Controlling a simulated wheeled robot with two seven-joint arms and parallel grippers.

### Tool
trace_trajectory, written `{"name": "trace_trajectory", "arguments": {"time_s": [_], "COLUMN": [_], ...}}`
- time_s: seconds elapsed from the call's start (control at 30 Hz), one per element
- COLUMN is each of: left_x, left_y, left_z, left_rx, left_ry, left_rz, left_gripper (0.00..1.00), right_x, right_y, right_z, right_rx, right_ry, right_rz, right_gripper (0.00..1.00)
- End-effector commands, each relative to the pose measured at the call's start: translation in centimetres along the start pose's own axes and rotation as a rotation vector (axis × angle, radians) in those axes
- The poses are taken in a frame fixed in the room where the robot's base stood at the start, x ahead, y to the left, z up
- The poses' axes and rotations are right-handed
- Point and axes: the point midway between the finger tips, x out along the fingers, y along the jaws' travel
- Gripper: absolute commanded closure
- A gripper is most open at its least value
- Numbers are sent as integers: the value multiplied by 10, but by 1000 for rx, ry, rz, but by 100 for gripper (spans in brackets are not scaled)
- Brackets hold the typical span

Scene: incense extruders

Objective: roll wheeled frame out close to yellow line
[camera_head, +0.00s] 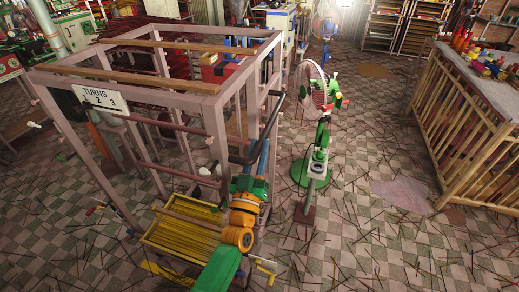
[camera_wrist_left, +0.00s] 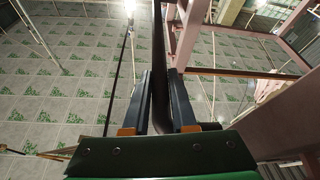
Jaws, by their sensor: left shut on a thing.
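The wheeled frame is a tall mauve-pink open frame (camera_head: 212,120) with a "TURNS" number sign (camera_head: 101,98), standing upright at left centre. A dark bent handle (camera_head: 276,112) is on its right side. My left gripper (camera_head: 263,158) reaches up from the bottom and is shut on this handle. In the left wrist view the dark bar (camera_wrist_left: 160,75) runs between the two blue-grey fingers. The frame's wheels are hard to make out. A yellow strip (camera_head: 168,272) shows on the floor at lower left; I cannot tell if it is the line. My right gripper is out of view.
A tray of yellow sticks (camera_head: 152,243) is low at the frame's front. A pedestal fan (camera_head: 313,92) stands just right of the frame. A slatted bamboo counter (camera_head: 465,135) is at right. Thin dark sticks litter the checkered floor (camera_head: 375,225), otherwise fairly open between fan and counter.

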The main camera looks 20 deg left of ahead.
Motion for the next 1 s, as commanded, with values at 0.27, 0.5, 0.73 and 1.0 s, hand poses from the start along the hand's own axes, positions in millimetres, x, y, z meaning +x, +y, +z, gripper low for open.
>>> {"name": "trace_trajectory", "arguments": {"time_s": [0.27,0.5,0.73,1.0], "left_x": [2,1,-39,-71], "left_y": [0,0,-1,-1], "left_z": [-6,-3,0,-4], "left_rx": [1,1,1,1], "left_ry": [17,10,8,14], "left_rz": [-1,-1,-1,-1], "left_gripper": [48,45,45,45], "right_x": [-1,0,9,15], "right_y": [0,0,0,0], "right_z": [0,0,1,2], "right_rx": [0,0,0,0], "right_ry": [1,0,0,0], "right_rz": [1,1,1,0], "right_gripper": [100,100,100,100]}}
